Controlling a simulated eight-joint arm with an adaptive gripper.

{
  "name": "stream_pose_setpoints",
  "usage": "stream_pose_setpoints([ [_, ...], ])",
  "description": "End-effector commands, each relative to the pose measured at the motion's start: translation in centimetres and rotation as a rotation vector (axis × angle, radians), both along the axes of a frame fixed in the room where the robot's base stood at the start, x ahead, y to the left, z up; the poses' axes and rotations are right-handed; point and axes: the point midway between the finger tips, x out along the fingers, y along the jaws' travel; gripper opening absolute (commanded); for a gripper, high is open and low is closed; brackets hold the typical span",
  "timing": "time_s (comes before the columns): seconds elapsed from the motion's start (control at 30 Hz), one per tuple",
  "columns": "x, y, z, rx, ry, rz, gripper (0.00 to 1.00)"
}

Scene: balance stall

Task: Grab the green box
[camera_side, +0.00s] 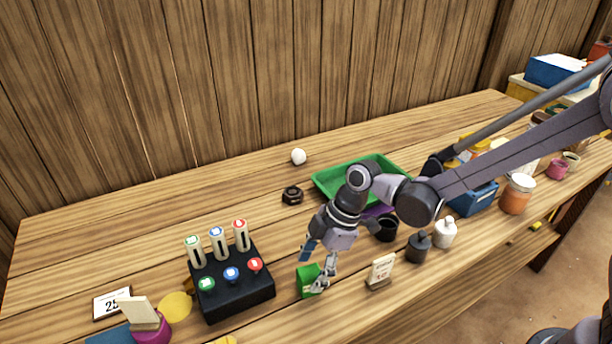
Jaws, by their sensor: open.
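The green box (305,281) is small and stands on the wooden table near its front edge, just right of the black block with buttons. My gripper (316,267) is over the green box and points down at it. One finger is in front of the box's right side and covers part of it; the other is above and to its left. The gripper is open. I cannot tell whether a finger touches the box.
The black button block (238,294) with upright tubes is close on the left. A small sign (380,271), a dark bottle (418,248) and a black cup (386,229) are on the right. A green tray (330,184) lies behind. The table left of the dark nut (292,195) is clear.

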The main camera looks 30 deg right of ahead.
Motion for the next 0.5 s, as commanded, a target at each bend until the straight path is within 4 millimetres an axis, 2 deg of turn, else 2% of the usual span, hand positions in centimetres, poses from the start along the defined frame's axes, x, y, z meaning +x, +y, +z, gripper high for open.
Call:
stream_pose_setpoints([
  [0.2,0.1,0.6,-1.6,0.0,0.0,0.0,0.64],
  [0.43,0.1,0.7,-1.6,0.0,-0.001,-0.001,0.64],
  [0.47,0.1,0.7,-1.7,0.0,-0.001,-0.001,0.61],
  [0.5,0.1,0.7,-1.6,0.0,-0.001,-0.001,0.5],
])
